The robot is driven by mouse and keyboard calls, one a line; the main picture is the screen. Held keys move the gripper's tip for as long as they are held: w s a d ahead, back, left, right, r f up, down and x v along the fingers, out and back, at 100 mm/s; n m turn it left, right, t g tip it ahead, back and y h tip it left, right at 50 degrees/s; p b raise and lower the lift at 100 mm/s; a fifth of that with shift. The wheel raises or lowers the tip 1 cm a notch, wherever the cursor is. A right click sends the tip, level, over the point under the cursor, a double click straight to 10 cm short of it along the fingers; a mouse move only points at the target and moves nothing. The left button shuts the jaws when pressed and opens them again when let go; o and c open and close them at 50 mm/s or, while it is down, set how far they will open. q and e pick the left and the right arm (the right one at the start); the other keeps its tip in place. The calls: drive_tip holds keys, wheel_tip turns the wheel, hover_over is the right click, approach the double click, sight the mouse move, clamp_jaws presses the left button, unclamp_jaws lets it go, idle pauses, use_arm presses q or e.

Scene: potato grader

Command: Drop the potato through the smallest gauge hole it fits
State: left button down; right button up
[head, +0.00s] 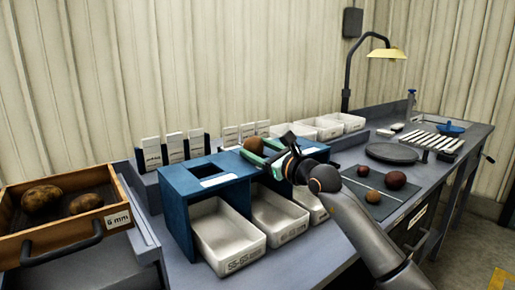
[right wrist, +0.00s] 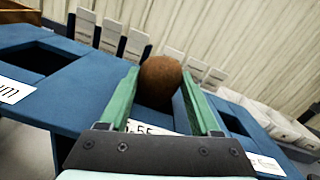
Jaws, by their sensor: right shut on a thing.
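My right gripper (head: 262,153) is shut on a brown, rounded potato (head: 254,145) over the blue gauge box (head: 178,190). In the right wrist view the potato (right wrist: 160,80) sits between the two green fingers (right wrist: 160,112), above the box's middle part; a partly covered label shows below it, and any hole under it is hidden. A square gauge hole (head: 220,181) is open to the left of the potato. Another hole (right wrist: 236,124) shows to the right in the right wrist view. My left gripper is not in view.
White trays (head: 228,238) stand under the box front; the nearest reads 55-65. A wooden drawer (head: 60,237) with two potatoes is at left. A dark mat (head: 372,206) holds several round potatoes. White cards (head: 174,147) stand behind the box, and a lamp (head: 386,53) rises behind.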

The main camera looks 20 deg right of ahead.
drive_tip(key=o, duration=1.5)
drive_tip(key=shift+f, duration=0.1)
drive_tip(key=shift+f, duration=0.1)
drive_tip(key=shift+c, duration=0.5)
drive_tip(key=shift+o, duration=0.6)
drive_tip(key=shift+s+d+r+p, duration=0.2)
drive_tip(key=shift+s+d+r, duration=0.1)
drive_tip(key=shift+s+r, duration=0.4)
drive_tip(key=shift+s+d+r+p, duration=0.2)
drive_tip(key=shift+s+d+r, duration=0.15)
drive_tip(key=shift+s, duration=0.5)
drive_tip(key=shift+s+d+r+p, duration=0.25)
drive_tip(key=shift+s+r, duration=0.3)
drive_tip(key=shift+s, duration=0.25)
